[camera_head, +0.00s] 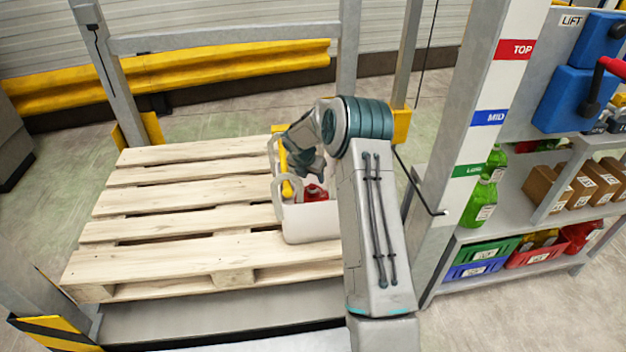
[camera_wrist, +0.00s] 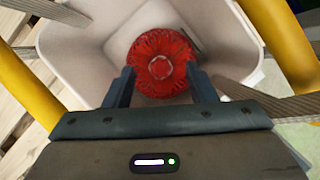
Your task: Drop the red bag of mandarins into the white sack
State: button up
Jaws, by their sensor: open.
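The white sack (camera_head: 310,225) stands on the right part of a wooden pallet, with loop handles at its top. The red bag of mandarins (camera_head: 316,192) shows inside the sack, partly hidden by the sack wall and my arm. In the wrist view the red bag (camera_wrist: 161,62) lies in the sack, whose pale inner wall (camera_wrist: 85,50) surrounds it. My gripper (camera_wrist: 160,78) is open, its two fingers pointing down into the sack on either side of the bag's near end. I cannot tell whether the fingers touch the bag.
The pallet (camera_head: 175,223) is bare to the left of the sack. A grey post with coloured labels (camera_head: 488,118) and a shelf (camera_head: 545,237) with bottles, boxes and bins stand at the right. A yellow barrier (camera_head: 200,72) runs behind. Rope handles (camera_wrist: 275,107) cross beside the gripper.

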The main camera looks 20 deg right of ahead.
jog(key=s+a+r+m, duration=0.3)
jog(key=s+r, duration=0.3)
jog(key=r, duration=0.2)
jog(key=s+a+r+m, duration=0.4)
jog(key=s+r, duration=0.2)
jog(key=r, duration=0.3)
jog(key=s+a+r+m+y, duration=0.1)
jog(key=s+a+m, duration=0.1)
jog(key=s+m, duration=0.4)
jog(key=s+a+r+m+y, duration=0.1)
jog(key=s+m, duration=0.6)
jog(key=s, duration=0.7)
jog(key=s+a+r+m+g+y, duration=0.1)
jog(key=s+a+r+m, duration=0.2)
jog(key=s+m, duration=0.3)
jog(key=s+a, duration=0.1)
jog(key=s, duration=0.3)
jog(key=shift+m+y+p, duration=0.3)
jog(key=shift+p, duration=0.1)
jog(key=shift+d, duration=0.1)
